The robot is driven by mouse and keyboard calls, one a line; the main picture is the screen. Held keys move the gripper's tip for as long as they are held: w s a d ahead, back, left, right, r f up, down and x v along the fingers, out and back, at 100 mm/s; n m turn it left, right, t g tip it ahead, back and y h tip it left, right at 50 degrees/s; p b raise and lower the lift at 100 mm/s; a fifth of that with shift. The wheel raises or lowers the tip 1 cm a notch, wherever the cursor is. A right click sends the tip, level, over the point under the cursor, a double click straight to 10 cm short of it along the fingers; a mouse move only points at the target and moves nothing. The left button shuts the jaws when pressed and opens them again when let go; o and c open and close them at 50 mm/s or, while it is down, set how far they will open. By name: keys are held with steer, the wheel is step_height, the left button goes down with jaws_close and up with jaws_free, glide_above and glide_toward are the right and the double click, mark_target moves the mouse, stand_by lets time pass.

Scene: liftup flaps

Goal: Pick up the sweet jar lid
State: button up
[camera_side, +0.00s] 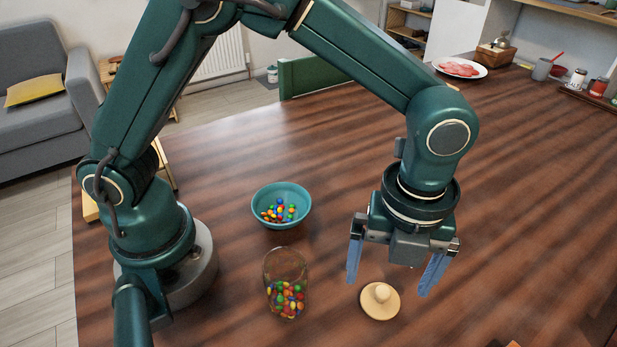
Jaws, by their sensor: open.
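The sweet jar lid (380,301) is a round, pale wooden disc with a knob on top. The clear glass sweet jar (286,284) stands open to the left of the lid, partly filled with colourful sweets.
A teal bowl (281,205) with colourful sweets stands behind the jar. A white plate (460,67) of red food, a wooden box (496,55), a grey cup (542,69) and small jars sit at the far right. The wooden table (520,190) is clear to the right of my gripper.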

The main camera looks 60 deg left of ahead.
mark_target(383, 291)
steer(key=shift+f, duration=2.25)
steer(key=c, duration=1.3)
